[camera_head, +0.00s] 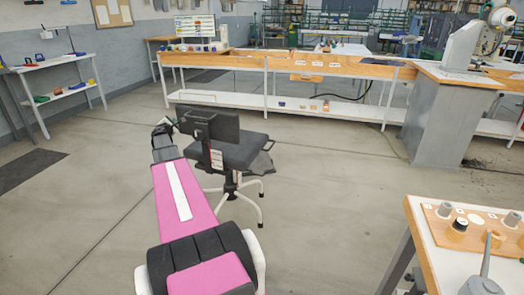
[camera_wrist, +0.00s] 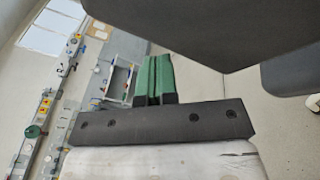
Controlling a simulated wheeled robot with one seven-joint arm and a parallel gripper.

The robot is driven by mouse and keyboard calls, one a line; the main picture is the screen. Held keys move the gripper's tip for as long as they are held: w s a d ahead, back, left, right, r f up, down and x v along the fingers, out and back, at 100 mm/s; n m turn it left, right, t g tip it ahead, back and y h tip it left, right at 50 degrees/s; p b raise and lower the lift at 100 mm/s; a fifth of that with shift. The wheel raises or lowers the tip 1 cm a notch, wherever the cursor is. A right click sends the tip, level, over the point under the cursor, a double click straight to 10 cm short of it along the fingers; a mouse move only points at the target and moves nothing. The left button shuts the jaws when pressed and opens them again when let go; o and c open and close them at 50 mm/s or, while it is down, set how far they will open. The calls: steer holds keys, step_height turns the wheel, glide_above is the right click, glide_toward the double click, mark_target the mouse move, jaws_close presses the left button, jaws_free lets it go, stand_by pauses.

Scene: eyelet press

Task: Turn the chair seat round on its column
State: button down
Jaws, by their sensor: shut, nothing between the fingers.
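The chair has a dark seat (camera_head: 245,152), a dark backrest (camera_head: 222,127), a column (camera_head: 231,182) and a base with pale legs on the floor. In the head view my arm reaches forward to the chair's left side, with its end beside the backrest. In the wrist view my gripper (camera_wrist: 154,62) has its green fingers together, with nothing between them. A large dark panel, seemingly the backrest (camera_wrist: 205,25), fills the upper right beside the fingers. Part of the seat (camera_wrist: 292,72) shows at the right edge. Whether the fingers touch the chair cannot be told.
A long wooden-topped bench (camera_head: 340,69) with a white lower shelf stands behind the chair. A grey pedestal (camera_head: 435,125) carries a machine at right. A table (camera_head: 425,235) with a wooden board is at front right. Shelves (camera_head: 50,65) stand at left. The floor around the chair is clear.

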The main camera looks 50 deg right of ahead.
steer(key=shift+w+d+f, duration=0.1)
steer(key=shift+w+d, duration=0.35)
steer(key=shift+w, duration=0.2)
steer(key=shift+w+d, duration=0.45)
steer(key=shift+w, duration=0.15)
steer(key=shift+s, duration=0.1)
steer(key=w+a+v, duration=0.1)
steer(key=v, duration=0.6)
steer(key=shift+w, duration=0.1)
stand_by(0.4)
